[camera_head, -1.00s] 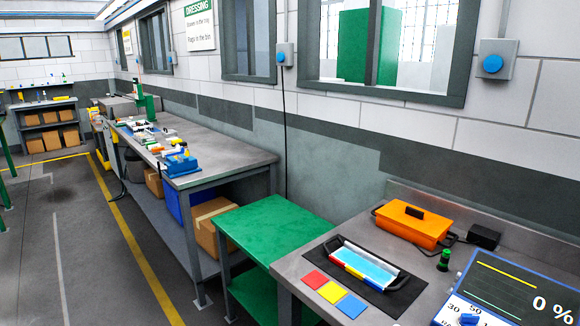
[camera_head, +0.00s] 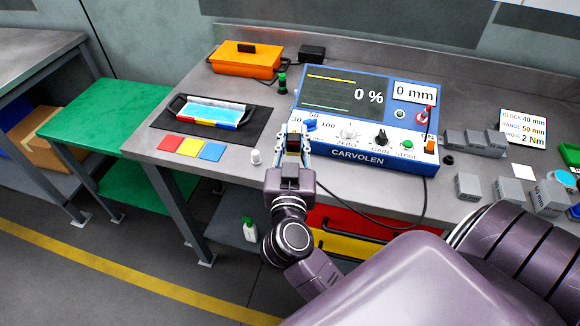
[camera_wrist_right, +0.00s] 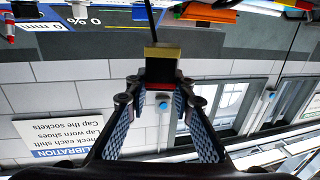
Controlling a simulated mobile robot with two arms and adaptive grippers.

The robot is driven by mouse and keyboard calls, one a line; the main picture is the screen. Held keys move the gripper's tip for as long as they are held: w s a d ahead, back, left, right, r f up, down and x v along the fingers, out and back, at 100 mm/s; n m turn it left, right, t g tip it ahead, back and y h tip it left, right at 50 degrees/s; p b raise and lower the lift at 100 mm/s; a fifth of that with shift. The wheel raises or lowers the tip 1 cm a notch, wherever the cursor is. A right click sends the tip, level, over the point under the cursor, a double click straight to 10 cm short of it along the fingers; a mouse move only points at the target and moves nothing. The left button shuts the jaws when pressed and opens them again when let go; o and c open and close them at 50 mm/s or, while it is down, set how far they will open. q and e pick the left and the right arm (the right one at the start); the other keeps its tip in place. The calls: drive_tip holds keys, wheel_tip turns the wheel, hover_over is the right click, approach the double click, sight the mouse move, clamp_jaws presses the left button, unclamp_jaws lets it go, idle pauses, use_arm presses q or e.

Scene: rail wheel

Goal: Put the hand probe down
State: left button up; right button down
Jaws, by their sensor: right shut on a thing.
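The hand probe (camera_head: 293,143) is a small dark block with a yellow band and a red part. It is held in front of the blue CARVOLEN instrument (camera_head: 365,113), over the front of the grey bench. My right gripper (camera_head: 293,150) is shut on it. The right wrist view, upside down, shows the probe (camera_wrist_right: 162,65) between the two fingertips (camera_wrist_right: 160,88), with a dark cable running from it. Its contact with any surface below cannot be told. My left gripper is not in view.
A black mat (camera_head: 178,131) with a blue-topped tray (camera_head: 212,113) lies left. Red, yellow and blue squares (camera_head: 191,146) are in front. An orange case (camera_head: 245,64) stands behind. Grey blocks (camera_head: 473,142) sit right. A black cable (camera_head: 390,225) hangs over the bench front.

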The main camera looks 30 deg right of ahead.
sight(290, 152)
drive_tip(key=shift+w+d+f+m+g+h, duration=0.1)
drive_tip(key=shift+w+d+m+g+h, duration=0.15)
drive_tip(key=shift+w+m+g+h, duration=0.35)
drive_tip(key=shift+w+d+f+m+g+h, duration=0.1)
drive_tip(key=shift+w+d+m+g+h, duration=0.25)
drive_tip(key=shift+w, duration=0.35)
drive_tip(key=shift+w+d+m+g+h, duration=0.2)
drive_tip(key=shift+w+m+g+h, duration=0.2)
drive_tip(key=shift+w+h, duration=0.2)
wheel_tip(290, 152, down, 7)
drive_tip(key=shift+f+b, duration=0.1)
drive_tip(key=shift+b, duration=0.35)
drive_tip(key=shift+f+p, duration=0.6)
drive_tip(key=shift+f, duration=0.65)
drive_tip(key=shift+f, duration=0.15)
drive_tip(key=c, duration=1.7)
unclamp_jaws()
